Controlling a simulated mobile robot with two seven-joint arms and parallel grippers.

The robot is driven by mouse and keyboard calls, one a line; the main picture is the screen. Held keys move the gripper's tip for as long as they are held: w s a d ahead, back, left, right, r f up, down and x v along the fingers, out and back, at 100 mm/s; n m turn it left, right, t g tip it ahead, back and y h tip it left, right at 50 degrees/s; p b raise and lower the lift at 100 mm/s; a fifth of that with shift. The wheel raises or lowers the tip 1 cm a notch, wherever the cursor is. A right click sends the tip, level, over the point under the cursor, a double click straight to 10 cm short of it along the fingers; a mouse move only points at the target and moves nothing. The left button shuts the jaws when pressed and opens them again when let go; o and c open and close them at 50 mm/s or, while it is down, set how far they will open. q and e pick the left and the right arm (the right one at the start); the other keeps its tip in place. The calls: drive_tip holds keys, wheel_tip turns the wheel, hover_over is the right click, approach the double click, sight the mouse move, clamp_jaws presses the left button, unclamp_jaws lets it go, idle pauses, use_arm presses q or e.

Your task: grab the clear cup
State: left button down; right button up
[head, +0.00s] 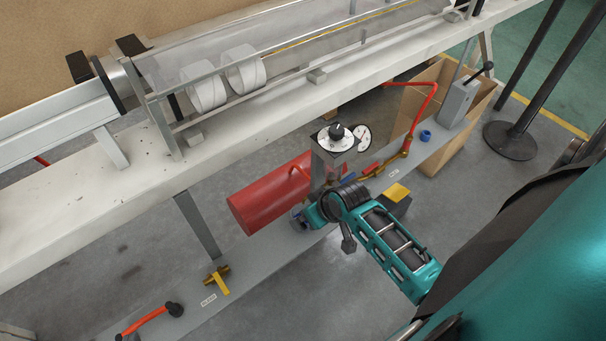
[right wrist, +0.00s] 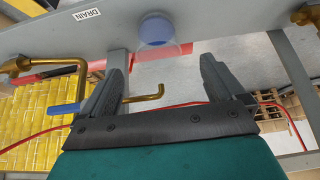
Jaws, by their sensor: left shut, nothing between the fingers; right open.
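A clear cup (right wrist: 162,47) with a blue part (right wrist: 157,29) shows in the right wrist view, at the grey shelf's edge. My right gripper (right wrist: 165,78) is open there. I see no contact. I cannot clearly make out the clear cup in the head view.
A bent brass pipe (right wrist: 145,95) and a red hose (right wrist: 35,139) lie near my right gripper. A white beam (head: 70,225) runs above.

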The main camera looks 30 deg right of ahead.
sight(297, 215)
drive_tip(key=x, duration=0.2)
drive_tip(key=shift+w+f, duration=0.15)
drive_tip(key=shift+f, duration=0.15)
drive_tip(key=b+x, duration=0.2)
drive_tip(key=x, duration=0.2)
drive_tip(key=shift+w+d, duration=0.15)
drive_tip(key=shift+w+f, duration=0.2)
drive_tip(key=shift+f, duration=0.15)
drive_tip(key=shift+c, duration=0.4)
drive_tip(key=c, duration=0.9)
drive_tip(key=shift+c, duration=0.9)
